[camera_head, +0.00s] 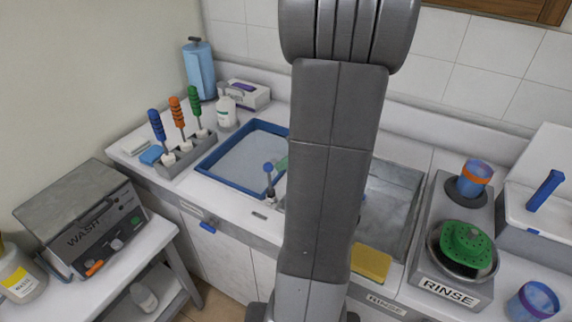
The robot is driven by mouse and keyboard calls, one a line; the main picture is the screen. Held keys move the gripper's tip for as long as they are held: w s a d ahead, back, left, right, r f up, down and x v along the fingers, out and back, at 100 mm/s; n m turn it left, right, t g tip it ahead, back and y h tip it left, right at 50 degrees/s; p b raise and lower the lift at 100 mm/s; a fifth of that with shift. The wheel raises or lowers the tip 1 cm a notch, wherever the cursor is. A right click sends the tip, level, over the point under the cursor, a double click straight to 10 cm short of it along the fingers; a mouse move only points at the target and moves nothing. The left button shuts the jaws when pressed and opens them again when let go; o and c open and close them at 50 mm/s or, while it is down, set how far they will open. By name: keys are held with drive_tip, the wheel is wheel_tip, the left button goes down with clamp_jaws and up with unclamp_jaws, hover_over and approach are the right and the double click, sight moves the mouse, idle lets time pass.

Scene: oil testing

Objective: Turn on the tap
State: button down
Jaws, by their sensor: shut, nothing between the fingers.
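A small lever with a blue ball knob (268,168) stands upright on the counter just left of my arm; it looks like a tap handle. A bit of green shows beside it at the arm's edge. The tap spout is not visible; my grey arm covers the middle of the picture. The metal sink basin (398,190) shows in part to the right of the arm. I cannot see whether water runs. My gripper is not in view.
A blue-rimmed tray (216,165) lies left of the lever, with a rack of colored-handled tools (188,152) beyond it. A yellow sponge (371,263) lies at the sink's front. A RINSE unit (447,290) stands right, a WASH machine (85,215) left.

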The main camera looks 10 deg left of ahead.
drive_tip(key=s+a+f+n+t+h+b, duration=0.1)
drive_tip(key=s+a+n+t+h+b, duration=0.1)
drive_tip(key=s+t+b, duration=0.3)
drive_tip(key=s+n+b, duration=0.1)
drive_tip(key=b, duration=0.3)
drive_tip(key=shift+s+a+f+t+b, duration=0.3)
drive_tip(key=shift+a+f+b, duration=0.05)
drive_tip(key=shift+f, duration=0.05)
drive_tip(key=shift+w+f, duration=0.1)
drive_tip(key=shift+w+d+b, duration=0.3)
drive_tip(key=shift+w+b, duration=0.3)
drive_tip(key=shift+b, duration=0.15)
